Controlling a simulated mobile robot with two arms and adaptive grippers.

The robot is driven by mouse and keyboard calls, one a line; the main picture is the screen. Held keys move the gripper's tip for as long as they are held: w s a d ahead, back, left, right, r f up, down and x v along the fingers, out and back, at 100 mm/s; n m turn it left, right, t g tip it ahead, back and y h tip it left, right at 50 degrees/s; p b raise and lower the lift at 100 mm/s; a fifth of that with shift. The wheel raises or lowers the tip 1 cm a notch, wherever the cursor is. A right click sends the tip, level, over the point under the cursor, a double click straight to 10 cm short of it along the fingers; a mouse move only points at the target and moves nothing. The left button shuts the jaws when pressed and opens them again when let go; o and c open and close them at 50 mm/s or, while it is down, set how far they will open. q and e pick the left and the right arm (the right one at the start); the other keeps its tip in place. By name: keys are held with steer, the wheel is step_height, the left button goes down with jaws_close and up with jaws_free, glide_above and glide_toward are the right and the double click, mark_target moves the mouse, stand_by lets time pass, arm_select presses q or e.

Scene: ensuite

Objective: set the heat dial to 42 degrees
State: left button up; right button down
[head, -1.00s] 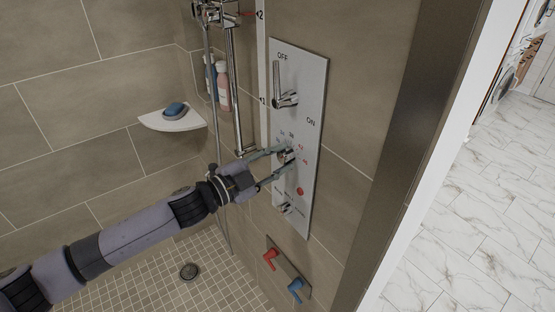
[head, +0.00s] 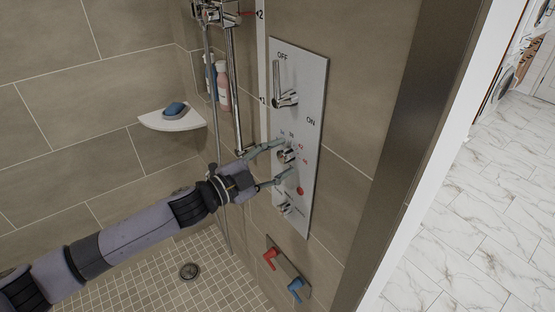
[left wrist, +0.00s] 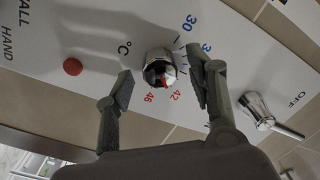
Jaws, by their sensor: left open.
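The heat dial (head: 285,155) is a small chrome knob on the white panel (head: 310,90). In the left wrist view the dial (left wrist: 160,68) carries a red mark on its lower side, which points down toward the red 42. The red 46 is just to the left of it. My left gripper (head: 284,160) is open, its fingers spread on either side of the dial. In the left wrist view both fingers of the left gripper (left wrist: 161,81) stand apart from the knob, with gaps on both sides. My right gripper is not in view.
A chrome lever (head: 286,98) between OFF and ON is above the dial. A smaller knob (head: 285,208) and a red button (head: 300,191) are below it. Red (head: 270,258) and blue (head: 296,289) levers sit lower on the wall. A shower rail (head: 234,90) stands left.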

arm_select(q)
steer(key=v, duration=1.2)
